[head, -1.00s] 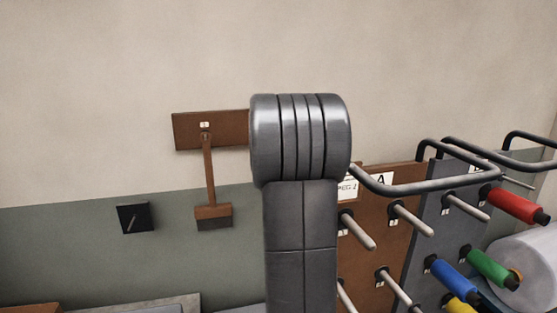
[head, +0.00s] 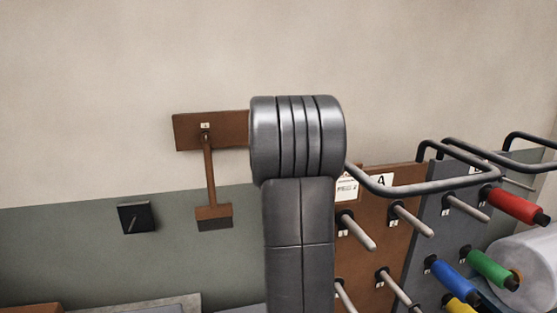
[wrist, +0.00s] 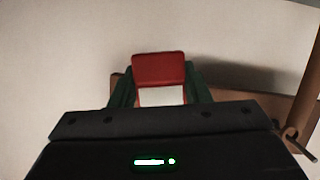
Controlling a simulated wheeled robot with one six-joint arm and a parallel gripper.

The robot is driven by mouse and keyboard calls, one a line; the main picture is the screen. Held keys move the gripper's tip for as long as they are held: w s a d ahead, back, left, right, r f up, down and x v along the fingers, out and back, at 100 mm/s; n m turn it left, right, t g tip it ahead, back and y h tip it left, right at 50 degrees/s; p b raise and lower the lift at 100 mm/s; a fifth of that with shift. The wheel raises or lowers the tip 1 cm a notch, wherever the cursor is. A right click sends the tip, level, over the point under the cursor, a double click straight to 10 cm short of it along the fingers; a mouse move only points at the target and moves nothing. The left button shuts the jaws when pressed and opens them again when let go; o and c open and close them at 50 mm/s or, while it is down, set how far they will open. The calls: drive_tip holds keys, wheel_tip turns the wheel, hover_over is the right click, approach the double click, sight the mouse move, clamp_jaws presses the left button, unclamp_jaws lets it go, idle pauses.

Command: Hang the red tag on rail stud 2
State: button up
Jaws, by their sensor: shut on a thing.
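The red tag (wrist: 159,68) is between the green fingers of my gripper (wrist: 160,84) in the wrist view, with a white patch below its red part. My gripper is shut on it. The brown wall rail (wrist: 264,104) lies behind the gripper in the wrist view. In the head view the rail's left part (head: 186,132) shows, with a numbered stud (head: 205,136) that carries a brush (head: 212,190). My arm hides the rail's right part, the tag and my gripper there. I cannot see stud 2 clearly in either view.
A metal hook or stud (wrist: 290,134) and a brown handle (wrist: 307,75) are at the right of the wrist view. A black wall plate (head: 137,217) is left of the brush. A peg board (head: 377,245), bent bars and coloured spools (head: 516,205) stand at the right.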

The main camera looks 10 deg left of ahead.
drive_tip(key=shift+w+a, duration=0.25)
drive_tip(key=shift+w, duration=0.2)
drive_tip(key=shift+w, duration=0.15)
drive_tip(key=shift+w+a+f, duration=0.1)
drive_tip(key=shift+w, duration=0.05)
idle(0.3)
drive_tip(key=shift+f, duration=0.15)
idle(0.3)
drive_tip(key=o, duration=1.1)
drive_tip(key=shift+o, duration=0.2)
drive_tip(key=p+v, duration=0.1)
drive_tip(key=v, duration=0.8)
drive_tip(key=shift+f, duration=0.35)
